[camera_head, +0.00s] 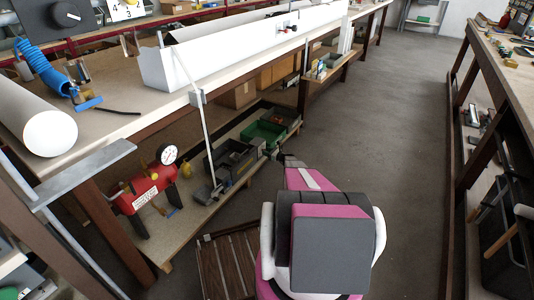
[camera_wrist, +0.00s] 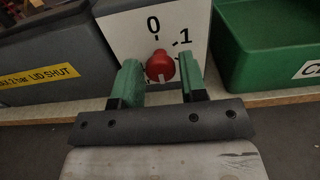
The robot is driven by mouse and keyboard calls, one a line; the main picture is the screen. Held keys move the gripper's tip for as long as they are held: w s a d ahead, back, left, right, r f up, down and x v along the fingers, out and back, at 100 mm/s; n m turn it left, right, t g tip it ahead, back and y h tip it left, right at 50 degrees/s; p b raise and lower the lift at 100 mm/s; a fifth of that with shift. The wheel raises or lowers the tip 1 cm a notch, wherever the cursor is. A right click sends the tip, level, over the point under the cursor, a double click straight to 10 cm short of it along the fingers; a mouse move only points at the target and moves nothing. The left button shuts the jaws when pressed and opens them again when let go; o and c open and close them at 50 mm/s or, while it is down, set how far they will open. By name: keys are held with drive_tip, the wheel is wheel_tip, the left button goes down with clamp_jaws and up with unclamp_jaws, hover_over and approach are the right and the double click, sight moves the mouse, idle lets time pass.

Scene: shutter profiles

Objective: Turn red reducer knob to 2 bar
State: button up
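The red knob (camera_wrist: 160,66) sits on a white panel (camera_wrist: 195,20) in the wrist view. A 0 is printed above the knob and a 1 at its upper right; any lower marks are largely hidden by my fingers. A pale pointer strip shows on the knob's lower front; its exact reading is hard to tell. My gripper (camera_wrist: 159,80) is open, with one green finger on each side of the knob and a gap visible on both sides. In the head view my gripper (camera_head: 282,158) reaches toward the low shelf, and I cannot make out the knob there.
A red tank with a gauge (camera_head: 145,190) stands on the low shelf (camera_head: 185,225). The aisle floor (camera_head: 370,120) is clear.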

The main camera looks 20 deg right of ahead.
drive_tip(key=c, duration=0.4)
drive_tip(key=shift+c, duration=0.2)
drive_tip(key=shift+n, duration=0.3)
drive_tip(key=n, duration=1.1)
drive_tip(key=shift+s+a+f, duration=0.1)
idle(0.3)
drive_tip(key=o, duration=0.9)
